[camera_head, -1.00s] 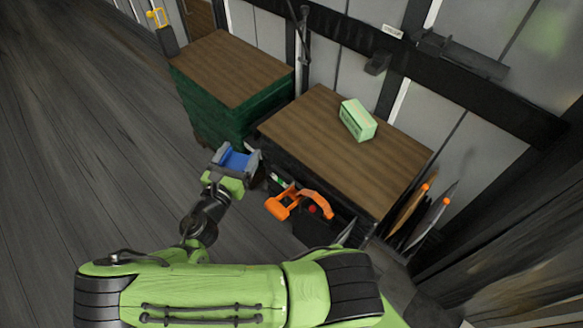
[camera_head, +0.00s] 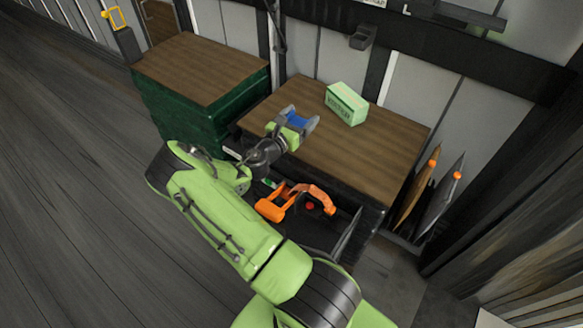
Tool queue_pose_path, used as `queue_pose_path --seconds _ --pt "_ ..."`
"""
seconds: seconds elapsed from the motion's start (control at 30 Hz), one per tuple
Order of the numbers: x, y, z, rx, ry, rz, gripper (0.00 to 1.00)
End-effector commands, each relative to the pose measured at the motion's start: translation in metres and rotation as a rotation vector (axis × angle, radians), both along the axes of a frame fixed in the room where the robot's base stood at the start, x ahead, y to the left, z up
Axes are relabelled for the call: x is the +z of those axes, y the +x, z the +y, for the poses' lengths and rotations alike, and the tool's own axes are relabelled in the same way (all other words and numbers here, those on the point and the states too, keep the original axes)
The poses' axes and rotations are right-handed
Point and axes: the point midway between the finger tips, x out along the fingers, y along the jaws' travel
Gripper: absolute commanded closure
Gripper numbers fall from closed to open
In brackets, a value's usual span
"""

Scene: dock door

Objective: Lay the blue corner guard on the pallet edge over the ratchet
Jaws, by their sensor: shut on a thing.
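My gripper (camera_head: 300,124) is shut on the blue corner guard (camera_head: 295,118), which shows as a small blue patch between its grey fingers. The gripper appears over the left part of a brown wooden top, left of a green box; I cannot tell its height above the wood. The fingers hide part of the guard. I cannot make out a pallet edge or a ratchet in this view.
The green box (camera_head: 346,103) stands on the wooden-topped dark cabinet (camera_head: 375,150). An open drawer below holds an orange tool (camera_head: 296,198). A green cabinet (camera_head: 188,118) stands left. Thin boards (camera_head: 440,205) lean at right. The floor at left is clear.

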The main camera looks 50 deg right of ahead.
Motion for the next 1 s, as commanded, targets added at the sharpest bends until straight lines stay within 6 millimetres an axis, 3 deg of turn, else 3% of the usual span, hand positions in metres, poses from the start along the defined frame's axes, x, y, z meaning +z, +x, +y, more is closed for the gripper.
queue_pose_path --seconds 0.03,0.13,0.3,0.63,1.0 --pt "-0.006 -0.009 -0.013 -0.021 -0.001 -0.003 0.53" --pt "-0.013 -0.015 -0.024 -0.033 0.0 0.001 0.53" --pt "-0.053 -0.016 -0.025 -0.034 0.0 0.004 0.53" --pt "-0.103 -0.016 -0.025 -0.035 0.001 0.002 0.53" --pt "-0.108 -0.016 -0.024 -0.034 0.0 0.001 0.53"
